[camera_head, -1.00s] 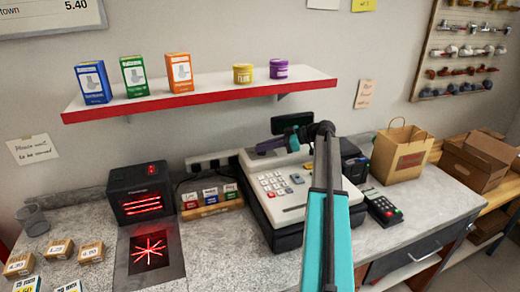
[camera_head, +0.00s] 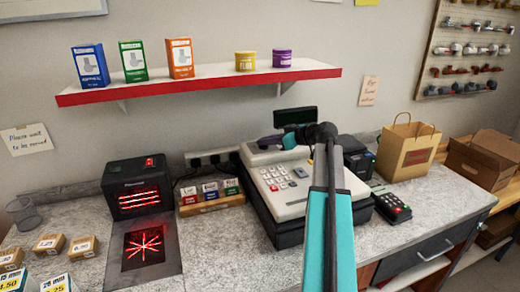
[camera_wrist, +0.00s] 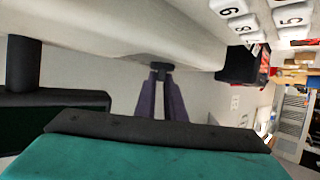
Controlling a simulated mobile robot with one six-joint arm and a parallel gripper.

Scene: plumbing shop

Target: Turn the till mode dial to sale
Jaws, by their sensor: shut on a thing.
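The cash till (camera_head: 292,195), pale with a keypad, stands on the grey counter. My gripper (camera_head: 263,143) is at the top back of the till, reaching in from the right. In the wrist view, my gripper's dark purple fingers (camera_wrist: 161,82) are closed around a small dark knob, the mode dial (camera_wrist: 160,66), at the edge of the till's pale housing. The fingers cover most of the dial, and its pointer and mode marks cannot be read.
A black customer display (camera_head: 296,116) stands behind the till. A card terminal (camera_head: 391,206) and a paper bag (camera_head: 407,151) are to its right. A scanner (camera_head: 138,188) and a rack of small boxes (camera_head: 210,196) are to its left. A red-edged shelf (camera_head: 205,86) hangs above.

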